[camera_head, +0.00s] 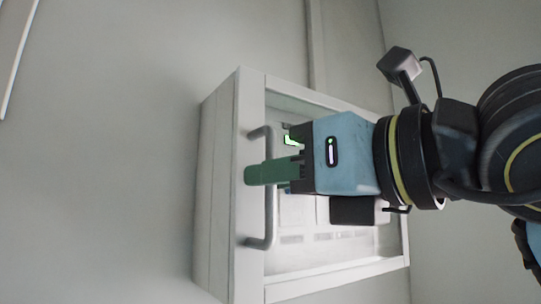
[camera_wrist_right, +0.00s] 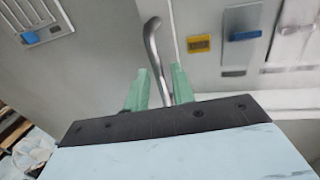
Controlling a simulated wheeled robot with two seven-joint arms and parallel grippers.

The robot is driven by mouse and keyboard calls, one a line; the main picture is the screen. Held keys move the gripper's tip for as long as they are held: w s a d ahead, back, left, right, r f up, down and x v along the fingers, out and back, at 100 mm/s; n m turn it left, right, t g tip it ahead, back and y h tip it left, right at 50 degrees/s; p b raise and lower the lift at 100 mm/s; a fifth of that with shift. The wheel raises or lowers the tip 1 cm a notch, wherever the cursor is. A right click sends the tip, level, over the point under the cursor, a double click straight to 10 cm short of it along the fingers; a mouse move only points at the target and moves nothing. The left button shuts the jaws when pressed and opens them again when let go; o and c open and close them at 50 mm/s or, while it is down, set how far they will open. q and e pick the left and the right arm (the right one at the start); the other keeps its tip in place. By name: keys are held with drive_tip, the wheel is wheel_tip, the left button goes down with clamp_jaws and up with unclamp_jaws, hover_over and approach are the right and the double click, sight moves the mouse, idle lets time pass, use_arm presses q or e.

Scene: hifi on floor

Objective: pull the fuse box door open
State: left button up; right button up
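The white fuse box (camera_head: 213,190) is mounted on the wall in the head view. Its framed door with a clear pane (camera_head: 249,215) looks shut. A grey bar handle (camera_head: 269,228) stands at the door's left side; it also shows in the wrist view (camera_wrist_right: 152,42). My right gripper (camera_head: 272,158) is at the handle, coming in from the right. In the wrist view its two green fingers (camera_wrist_right: 160,88) are apart, with the handle bar between them. The bar is close to the right finger, and a gap shows at the left one. My left gripper is not in view.
A vertical conduit (camera_head: 315,45) runs up the wall above the box. In the wrist view, blue and yellow parts (camera_wrist_right: 199,44) show to the right of the handle. Cluttered items (camera_wrist_right: 30,150) lie at lower left.

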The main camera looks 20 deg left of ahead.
drive_tip(key=shift+x, duration=0.85)
drive_tip(key=shift+c, duration=0.5)
clamp_jaws()
drive_tip(key=shift+s+d, duration=0.1)
